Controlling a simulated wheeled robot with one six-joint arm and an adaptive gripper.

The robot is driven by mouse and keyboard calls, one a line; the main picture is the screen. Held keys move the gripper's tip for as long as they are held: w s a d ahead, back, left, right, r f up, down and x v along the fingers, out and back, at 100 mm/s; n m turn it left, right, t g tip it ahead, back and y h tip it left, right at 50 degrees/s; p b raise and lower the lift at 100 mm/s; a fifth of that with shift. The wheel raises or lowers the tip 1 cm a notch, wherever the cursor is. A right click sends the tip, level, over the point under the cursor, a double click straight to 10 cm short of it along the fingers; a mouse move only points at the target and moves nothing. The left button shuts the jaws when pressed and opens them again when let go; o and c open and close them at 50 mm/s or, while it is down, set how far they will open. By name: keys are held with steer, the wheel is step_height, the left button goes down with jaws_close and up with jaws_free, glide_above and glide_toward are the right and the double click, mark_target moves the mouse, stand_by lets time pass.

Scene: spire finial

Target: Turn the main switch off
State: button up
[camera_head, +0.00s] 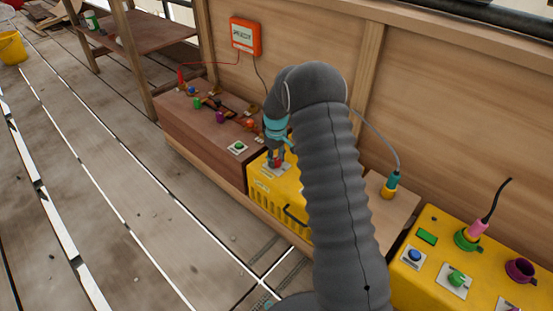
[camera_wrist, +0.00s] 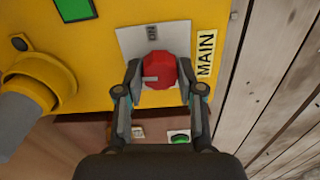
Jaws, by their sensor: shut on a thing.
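The main switch (camera_wrist: 159,71) is a red knob on a light plate on top of a yellow box (camera_wrist: 105,98). A "MAIN" label is beside it in the wrist view. The plate carries a small mark, "ON" as far as I can read it. In the head view my gripper (camera_head: 276,152) reaches down to the red knob (camera_head: 276,164); my arm hides part of the yellow box (camera_head: 263,185).
A brown box (camera_head: 190,130) with several coloured plugs and a green button (camera_head: 239,147) stands left. A yellow panel (camera_head: 405,283) with sockets and buttons stands right. An orange box (camera_head: 245,36) hangs on the wall. The plank floor at left is mostly clear.

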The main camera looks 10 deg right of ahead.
mark_target(276, 159)
steer(key=shift+w+r+n, duration=0.1)
steer(key=shift+w+n, duration=0.05)
steer(key=shift+n, duration=0.35)
steer(key=o, duration=1.1)
steer(key=shift+o, duration=0.2)
step_height(276, 159, up, 12)
steer(key=shift+m, duration=0.3)
